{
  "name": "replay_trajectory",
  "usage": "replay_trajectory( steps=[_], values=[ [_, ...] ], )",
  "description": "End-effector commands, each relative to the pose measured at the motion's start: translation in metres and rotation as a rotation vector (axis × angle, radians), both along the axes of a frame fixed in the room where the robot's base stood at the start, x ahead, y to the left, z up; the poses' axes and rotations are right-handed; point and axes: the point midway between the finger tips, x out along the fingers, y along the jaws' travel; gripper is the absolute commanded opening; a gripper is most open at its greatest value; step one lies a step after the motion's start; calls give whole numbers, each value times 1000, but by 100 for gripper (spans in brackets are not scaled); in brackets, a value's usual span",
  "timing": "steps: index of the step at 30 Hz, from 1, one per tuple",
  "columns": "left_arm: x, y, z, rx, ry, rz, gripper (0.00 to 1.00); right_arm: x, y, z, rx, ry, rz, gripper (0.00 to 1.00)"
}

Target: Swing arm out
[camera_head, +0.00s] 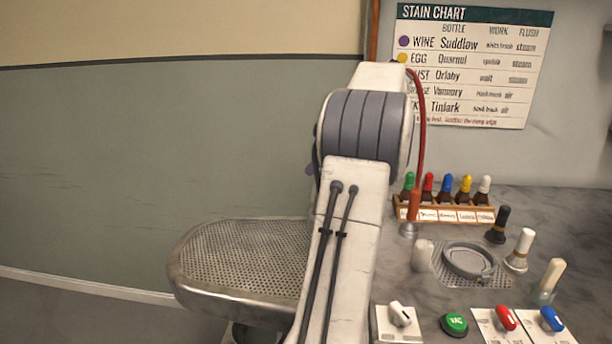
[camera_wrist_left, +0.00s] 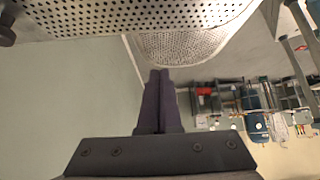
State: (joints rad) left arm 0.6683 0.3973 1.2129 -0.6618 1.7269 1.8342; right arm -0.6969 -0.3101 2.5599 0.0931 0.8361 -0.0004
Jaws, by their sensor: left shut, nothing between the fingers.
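A perforated metal board (camera_head: 240,262) with a rounded end stands at the lower left of the head view, partly hidden behind my white arm. In the left wrist view, one perforated surface (camera_wrist_left: 110,18) crosses the top, and a rounded perforated one (camera_wrist_left: 185,45) shows below it. I cannot tell which of these is the swing arm. My left gripper (camera_wrist_left: 159,76) is shut and empty, its dark fingertips near the rounded surface's edge in the picture; I cannot tell whether they touch. In the head view my arm mostly hides it. My right gripper is not in view.
On the counter at right stand a wooden rack (camera_head: 455,213) of several colour-capped bottles, a round ring (camera_head: 468,260) on a perforated drain, brushes, a green button (camera_head: 454,324) and coloured switches. A stain chart (camera_head: 470,65) hangs behind. The wall left is clear.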

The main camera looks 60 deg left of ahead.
Motion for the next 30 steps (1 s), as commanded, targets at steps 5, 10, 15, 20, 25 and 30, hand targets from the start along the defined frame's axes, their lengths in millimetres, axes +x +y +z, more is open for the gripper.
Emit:
replay_trajectory(
  steps=[5,10,15,20,25,30],
  values=[
    [11,-8,16,0,1,-3,0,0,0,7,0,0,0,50],
    [14,-11,19,0,0,-4,0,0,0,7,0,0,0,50],
    [14,-12,19,0,1,-4,0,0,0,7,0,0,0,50],
    [14,-12,19,0,1,-4,0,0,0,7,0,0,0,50],
    [14,-12,19,0,1,-4,0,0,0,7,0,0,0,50],
    [27,-28,14,-44,6,-103,0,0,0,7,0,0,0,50]
  ],
)
